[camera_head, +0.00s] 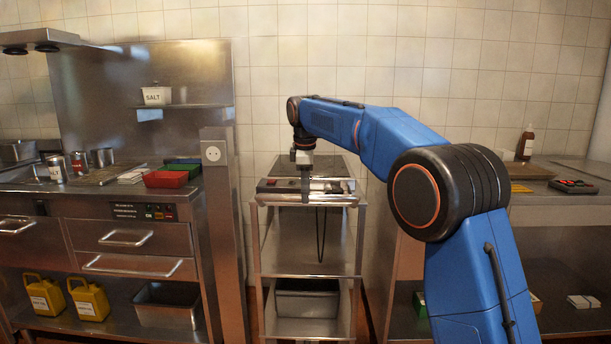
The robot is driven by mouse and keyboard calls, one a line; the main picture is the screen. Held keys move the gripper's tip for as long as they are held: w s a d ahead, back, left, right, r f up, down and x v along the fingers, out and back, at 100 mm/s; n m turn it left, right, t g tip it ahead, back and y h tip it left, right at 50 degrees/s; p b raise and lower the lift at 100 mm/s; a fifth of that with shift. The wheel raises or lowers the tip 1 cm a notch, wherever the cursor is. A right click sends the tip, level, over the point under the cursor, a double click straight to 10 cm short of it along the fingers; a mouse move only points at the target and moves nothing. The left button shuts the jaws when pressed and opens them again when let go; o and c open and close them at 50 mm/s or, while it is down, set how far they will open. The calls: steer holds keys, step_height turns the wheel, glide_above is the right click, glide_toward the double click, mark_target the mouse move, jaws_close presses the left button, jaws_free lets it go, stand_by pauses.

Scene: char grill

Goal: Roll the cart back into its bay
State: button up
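The cart (310,262) is a steel trolley with shelves. It stands upright in the gap between the left and right counters, its front facing me. A flat appliance (277,186) with red marks lies on its top, and a dark cord (321,236) hangs below the top's front edge. My blue arm reaches in from the right, and my gripper (305,194) points down at the cart's front top edge. I cannot tell whether the fingers touch or hold that edge. The cart's wheels and the back of the gap are hidden.
A steel post with a socket (213,153) stands close to the cart's left side. The left counter (128,207) holds a red tray (166,179) and cans; yellow jugs (90,299) stand below. The right counter (555,198) holds a brown bottle (526,144). A grey bin (307,303) sits on the cart's lower shelf.

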steer(key=s+r, duration=0.3)
steer(key=r, duration=1.3)
steer(key=shift+s+r, duration=0.15)
steer(key=shift+r, duration=0.25)
steer(key=s+d+f+m+t, duration=0.1)
steer(key=s+d+f+m, duration=0.25)
steer(key=s+d, duration=0.65)
steer(key=s+d+f+m, duration=0.2)
steer(key=s+d+m, duration=0.3)
steer(key=s+d, duration=0.55)
steer(key=s+d+f+m, duration=0.3)
steer(key=s+f, duration=0.6)
steer(key=s+d+f+m+t, duration=0.1)
steer(key=s+d+f+m, duration=0.2)
steer(key=s+f, duration=0.7)
steer(key=s+d+f+m, duration=0.2)
steer(key=s+f+m, duration=0.1)
steer(key=s+f, duration=0.6)
steer(key=shift+s+d+f+t, duration=0.2)
steer(key=shift+d+f+t, duration=0.1)
steer(key=shift+d+f, duration=0.1)
